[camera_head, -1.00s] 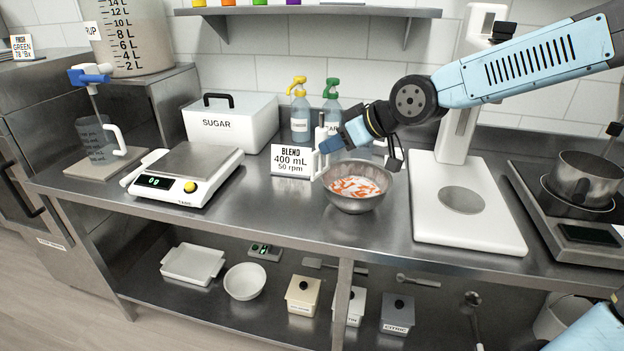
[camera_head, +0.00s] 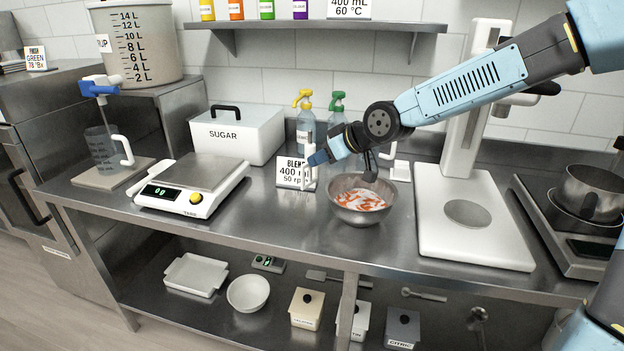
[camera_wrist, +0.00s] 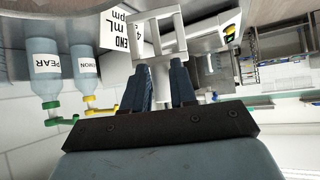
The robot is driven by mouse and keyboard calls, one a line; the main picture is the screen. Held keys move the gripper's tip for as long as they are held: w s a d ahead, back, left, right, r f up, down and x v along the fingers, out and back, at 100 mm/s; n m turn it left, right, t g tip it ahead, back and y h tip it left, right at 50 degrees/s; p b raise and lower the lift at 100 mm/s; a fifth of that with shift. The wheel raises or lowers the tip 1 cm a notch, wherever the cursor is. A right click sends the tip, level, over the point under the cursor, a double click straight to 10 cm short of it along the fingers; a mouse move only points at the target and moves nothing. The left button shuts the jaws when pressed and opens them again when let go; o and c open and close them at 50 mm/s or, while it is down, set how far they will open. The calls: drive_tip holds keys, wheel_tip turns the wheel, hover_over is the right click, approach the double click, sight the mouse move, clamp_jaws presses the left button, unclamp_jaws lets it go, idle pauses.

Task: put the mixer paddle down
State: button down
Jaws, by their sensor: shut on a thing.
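The mixer paddle (camera_head: 308,178) is a white open frame, held upright to the left of the bowl and in front of the right edge of the BLEND sign (camera_head: 288,172). My gripper (camera_head: 318,159) is shut on it. In the wrist view the paddle (camera_wrist: 181,40) stands out between the two dark fingers of my gripper (camera_wrist: 161,70). I cannot tell whether its lower end touches the counter. The steel bowl (camera_head: 345,211) with white and orange contents stands just right of the paddle.
Two spray bottles (camera_head: 306,128) and a SUGAR bin (camera_head: 235,137) stand behind. A scale (camera_head: 195,186) is to the left. A white stand (camera_head: 470,240) is right of the bowl, with a small white piece (camera_head: 400,170) beside it. The counter front between scale and bowl is clear.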

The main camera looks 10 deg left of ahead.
sight(315, 178)
drive_tip(key=shift+w+a+f, duration=0.45)
drive_tip(key=shift+w+f, duration=0.15)
drive_tip(key=shift+f, duration=0.85)
drive_tip(key=shift+w+a+f, duration=0.5)
drive_tip(key=shift+w+f, duration=0.1)
drive_tip(key=shift+f, duration=0.8)
drive_tip(key=shift+w+a+f, duration=0.45)
drive_tip(key=shift+w+f, duration=0.15)
drive_tip(key=shift+f, duration=0.85)
drive_tip(key=c, duration=0.9)
unclamp_jaws()
drive_tip(key=shift+d, duration=0.1)
drive_tip(key=shift+v, duration=6)
